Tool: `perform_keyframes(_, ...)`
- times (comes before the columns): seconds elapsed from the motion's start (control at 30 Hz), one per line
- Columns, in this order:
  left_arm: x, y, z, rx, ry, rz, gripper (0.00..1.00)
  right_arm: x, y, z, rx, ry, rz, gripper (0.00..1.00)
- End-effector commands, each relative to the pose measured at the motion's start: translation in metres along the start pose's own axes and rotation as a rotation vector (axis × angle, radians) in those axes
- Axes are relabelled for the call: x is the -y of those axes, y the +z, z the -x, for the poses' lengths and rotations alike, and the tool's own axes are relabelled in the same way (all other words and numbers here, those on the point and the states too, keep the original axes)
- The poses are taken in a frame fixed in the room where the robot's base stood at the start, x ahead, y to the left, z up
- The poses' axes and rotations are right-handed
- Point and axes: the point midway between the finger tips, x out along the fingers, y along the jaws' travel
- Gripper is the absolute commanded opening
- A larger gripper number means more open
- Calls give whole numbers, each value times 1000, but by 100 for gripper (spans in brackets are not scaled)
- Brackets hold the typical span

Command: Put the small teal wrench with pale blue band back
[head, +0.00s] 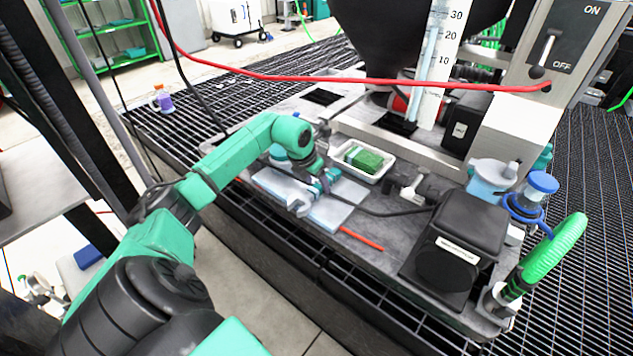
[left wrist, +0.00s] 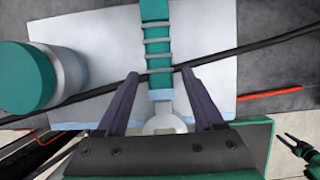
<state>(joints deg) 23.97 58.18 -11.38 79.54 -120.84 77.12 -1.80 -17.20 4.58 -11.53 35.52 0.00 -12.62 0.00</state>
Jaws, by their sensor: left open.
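The teal wrench (left wrist: 155,42) lies on a pale blue-white mat (left wrist: 215,30) in the left wrist view. Its handle carries several thin grey rings, a pale blue band and a silver head (left wrist: 163,124) near my gripper's palm. In the head view the silver head (head: 299,205) shows on the mat (head: 335,215), and my wrist hides part of the handle. My left gripper (left wrist: 160,74) is open, with one finger on each side of the handle. It also shows in the head view (head: 318,188), low over the mat.
A teal-lidded jar (left wrist: 28,78) stands left of the wrench. A black cable (left wrist: 245,47) crosses the mat at the wrench. A white tray (head: 382,172) with a green sponge, a red rod (head: 361,239) and a black box (head: 455,245) lie to the right. A red hose (head: 400,83) spans above.

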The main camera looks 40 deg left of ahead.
Motion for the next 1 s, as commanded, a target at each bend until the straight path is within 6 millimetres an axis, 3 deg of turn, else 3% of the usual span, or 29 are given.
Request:
perform_keyframes(0.17,-1,1,19,2,3,-1,69,-1,1,2,1,2,0,50)
perform_keyframes(0.43,-1,1,88,2,5,-3,69,-2,1,2,1,2,-1,50)
perform_keyframes(0.6,-1,0,116,0,2,-1,69,-2,1,0,1,2,-1,50)
perform_keyframes(1.0,0,0,121,0,-1,0,69,-1,1,1,0,2,-2,50)
